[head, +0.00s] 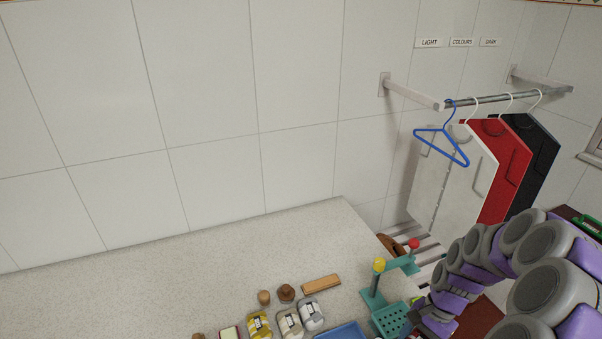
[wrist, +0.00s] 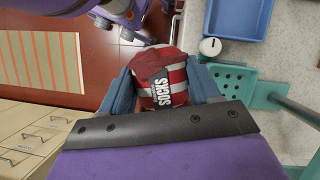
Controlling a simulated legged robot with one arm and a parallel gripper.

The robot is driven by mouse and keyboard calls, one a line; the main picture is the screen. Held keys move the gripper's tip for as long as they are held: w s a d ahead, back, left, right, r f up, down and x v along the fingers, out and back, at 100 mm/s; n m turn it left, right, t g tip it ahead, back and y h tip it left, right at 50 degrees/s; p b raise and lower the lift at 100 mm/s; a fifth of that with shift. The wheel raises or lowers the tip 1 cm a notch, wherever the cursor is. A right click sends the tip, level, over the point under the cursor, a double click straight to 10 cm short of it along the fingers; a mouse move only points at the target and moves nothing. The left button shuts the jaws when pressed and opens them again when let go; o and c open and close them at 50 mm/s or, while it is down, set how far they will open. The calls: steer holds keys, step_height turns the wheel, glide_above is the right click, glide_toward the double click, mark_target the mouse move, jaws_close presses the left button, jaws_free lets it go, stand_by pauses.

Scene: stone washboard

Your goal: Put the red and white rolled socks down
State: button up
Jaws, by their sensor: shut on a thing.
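The red and white rolled socks (wrist: 150,66), with a black label reading "SOCKS", are in the middle of the wrist view. My gripper (wrist: 160,85) is shut on them, with one blue-grey finger on each side. The socks are over the red-brown floor beside the counter edge, at a height I cannot tell. In the head view my purple and grey arm fills the lower right, and neither the socks nor the gripper can be made out there.
The counter (head: 130,295) holds a blue tray (head: 345,331), a teal rack (head: 391,319), several labelled blocks and a wooden bar (head: 321,285). Its left part is clear. White, red and black hanging bags are at right. Wooden drawers (wrist: 35,140) and a striped mat (wrist: 40,60) show in the wrist view.

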steer(key=w+a+r+n+g+h+b, duration=0.2)
steer(key=w+a+r+n+h, duration=0.1)
steer(key=w+a+n, duration=0.8)
steer(key=w+a, duration=0.3)
steer(key=w, duration=0.1)
steer(key=shift+w+a+r+h, duration=0.2)
steer(key=shift+w+r+h, duration=0.1)
steer(key=shift+w, duration=0.1)
steer(key=shift+d+f, duration=0.1)
steer(key=shift+d, duration=0.05)
